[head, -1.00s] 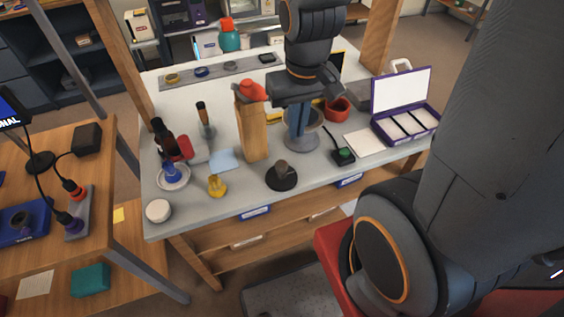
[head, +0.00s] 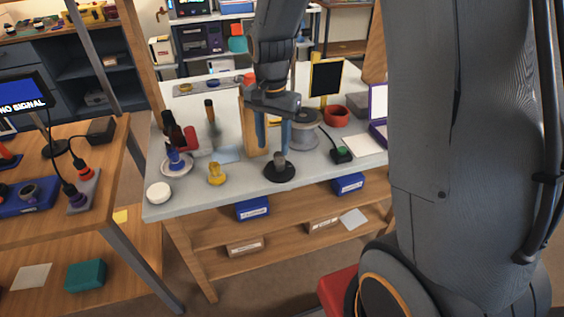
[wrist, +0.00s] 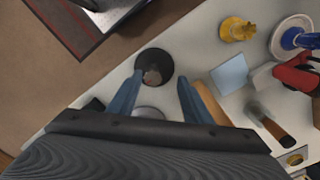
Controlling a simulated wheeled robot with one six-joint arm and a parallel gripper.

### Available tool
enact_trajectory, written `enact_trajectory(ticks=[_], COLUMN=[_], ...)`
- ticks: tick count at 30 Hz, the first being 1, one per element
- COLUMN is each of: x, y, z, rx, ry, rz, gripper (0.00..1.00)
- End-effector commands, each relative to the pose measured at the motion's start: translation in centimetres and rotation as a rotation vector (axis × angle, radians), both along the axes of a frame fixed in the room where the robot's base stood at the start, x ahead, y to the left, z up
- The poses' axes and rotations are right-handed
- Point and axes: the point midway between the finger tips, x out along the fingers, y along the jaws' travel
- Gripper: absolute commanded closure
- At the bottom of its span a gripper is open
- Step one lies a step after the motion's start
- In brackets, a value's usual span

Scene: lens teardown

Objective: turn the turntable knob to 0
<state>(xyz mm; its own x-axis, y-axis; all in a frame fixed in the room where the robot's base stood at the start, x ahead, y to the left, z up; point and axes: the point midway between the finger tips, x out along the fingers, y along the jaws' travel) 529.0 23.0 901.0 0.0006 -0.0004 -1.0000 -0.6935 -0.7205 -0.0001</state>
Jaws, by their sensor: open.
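A black round disc (head: 279,174) with a short grey-brown knob (head: 280,160) standing up from it sits near the front edge of the grey-white table. In the wrist view the knob (wrist: 153,77) on its black disc (wrist: 154,62) shows between my fingertips. My gripper (head: 272,146) is open and empty, pointing down, with its blue fingers apart. In the head view its tips appear a little above the knob; contact does not show. I cannot read any marks or numbers on the disc. A grey round stand (head: 306,138) is behind the gripper, partly hidden.
A wooden block (head: 250,125) stands close behind-left of my gripper. A green-buttoned box (head: 341,154) with a cable is to the right. A yellow piece (head: 216,174), a white saucer (head: 177,170) and a white round lid (head: 159,192) are to the left. The front edge is near.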

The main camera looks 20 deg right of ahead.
Motion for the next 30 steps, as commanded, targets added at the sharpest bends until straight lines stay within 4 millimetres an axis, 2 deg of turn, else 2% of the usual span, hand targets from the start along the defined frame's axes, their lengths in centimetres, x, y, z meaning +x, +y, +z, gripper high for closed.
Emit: enact_trajectory(ticks=[4, 12, 23, 26, 30], x=[-0.2, -0.1, -0.1, -0.1, -0.1], y=[-1.3, -1.3, -1.1, -1.1, -1.1], z=[-2.4, -5.5, -6.1, -6.1, -6.1], rx=[0.000, 0.000, 0.000, 0.000, 0.000], ry=[0.006, 0.003, 0.000, 0.000, 0.000], rz=[-0.023, -0.022, -0.020, -0.019, -0.019], gripper=[0.55, 0.55, 0.55, 0.69, 0.92])
